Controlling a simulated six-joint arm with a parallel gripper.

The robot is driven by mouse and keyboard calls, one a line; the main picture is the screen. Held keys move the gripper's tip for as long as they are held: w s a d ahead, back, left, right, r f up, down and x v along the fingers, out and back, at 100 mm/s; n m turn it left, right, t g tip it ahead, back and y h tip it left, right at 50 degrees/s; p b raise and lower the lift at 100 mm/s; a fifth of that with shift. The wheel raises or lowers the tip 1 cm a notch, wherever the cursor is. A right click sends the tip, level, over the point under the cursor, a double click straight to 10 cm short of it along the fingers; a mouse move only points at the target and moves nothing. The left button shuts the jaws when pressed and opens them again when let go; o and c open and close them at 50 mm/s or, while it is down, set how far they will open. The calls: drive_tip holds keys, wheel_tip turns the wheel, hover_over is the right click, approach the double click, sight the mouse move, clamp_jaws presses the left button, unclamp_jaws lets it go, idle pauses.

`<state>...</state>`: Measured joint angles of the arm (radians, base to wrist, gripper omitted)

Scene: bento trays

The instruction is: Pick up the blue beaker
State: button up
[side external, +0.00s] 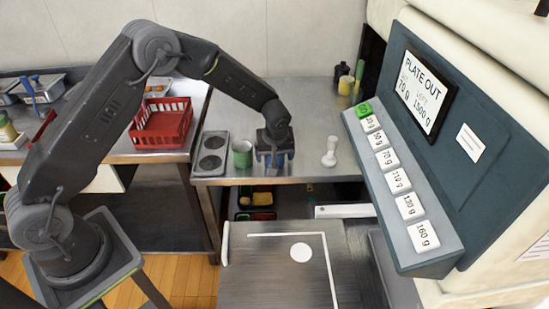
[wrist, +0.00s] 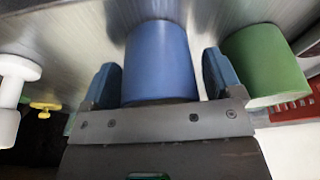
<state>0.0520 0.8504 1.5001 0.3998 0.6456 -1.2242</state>
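The blue beaker (wrist: 160,62) stands upright on the steel counter and fills the middle of the wrist view. My gripper (wrist: 162,72) has one finger on each side of it. A narrow gap shows between the beaker and the right finger; the left finger is very close to its edge, and I cannot tell if it touches. The gripper looks open around the beaker. In the side view my gripper (side external: 275,157) is low over the counter and mostly hides the beaker.
A green beaker (side external: 242,153) stands close beside my gripper; it also shows in the wrist view (wrist: 265,65). A white pestle-like item (side external: 330,152) stands on the other side.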

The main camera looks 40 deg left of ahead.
drive_tip(key=c, duration=0.8)
drive_tip(key=shift+r, duration=0.15)
